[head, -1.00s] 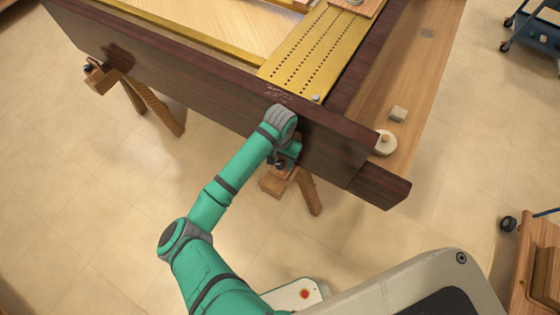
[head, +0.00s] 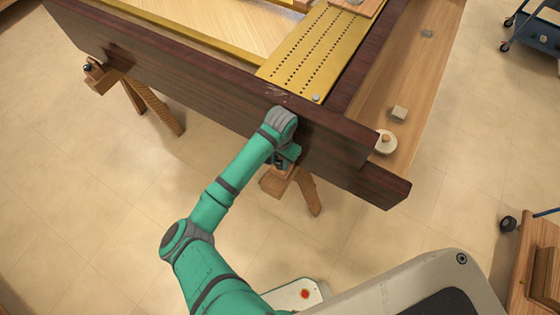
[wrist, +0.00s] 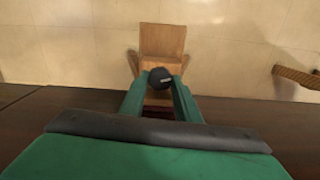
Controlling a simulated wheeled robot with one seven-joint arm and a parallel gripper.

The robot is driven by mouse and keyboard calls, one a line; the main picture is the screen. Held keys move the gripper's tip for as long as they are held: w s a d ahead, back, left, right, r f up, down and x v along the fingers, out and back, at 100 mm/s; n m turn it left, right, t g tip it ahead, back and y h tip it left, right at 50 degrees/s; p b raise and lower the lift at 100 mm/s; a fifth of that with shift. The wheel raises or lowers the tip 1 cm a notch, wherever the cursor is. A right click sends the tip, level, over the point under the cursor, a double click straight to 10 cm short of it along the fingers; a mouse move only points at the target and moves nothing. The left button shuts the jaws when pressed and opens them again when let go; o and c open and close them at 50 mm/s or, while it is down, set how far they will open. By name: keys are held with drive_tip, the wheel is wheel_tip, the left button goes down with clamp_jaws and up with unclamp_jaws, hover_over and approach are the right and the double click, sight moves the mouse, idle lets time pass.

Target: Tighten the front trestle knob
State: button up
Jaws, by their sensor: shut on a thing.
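The front trestle knob (wrist: 160,77) is a round black knob in the wrist view, against the wooden trestle (wrist: 162,42). My gripper (wrist: 158,86) has its two green fingers on either side of the knob and is shut on it. In the head view the near trestle (head: 308,193) stands under the dark piano case (head: 215,105). There my wrist and the case hide most of the gripper, and the knob cannot be made out clearly. A second trestle (head: 150,100) with its own dark knob (head: 88,68) stands at the left.
The dark case side lies close against my wrist. A wooden bench surface (head: 400,150) at the right holds a round pale disc (head: 386,143) and a small block (head: 399,113). A blue cart (head: 535,28) stands at the far right. The tiled floor (head: 90,210) at the left is clear.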

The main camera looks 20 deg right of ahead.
sight(280, 164)
drive_tip(key=m, duration=0.2)
drive_tip(key=shift+m, duration=0.4)
drive_tip(key=o, duration=1)
drive_tip(key=shift+o, duration=0.2)
wheel_tip(280, 164, up, 11)
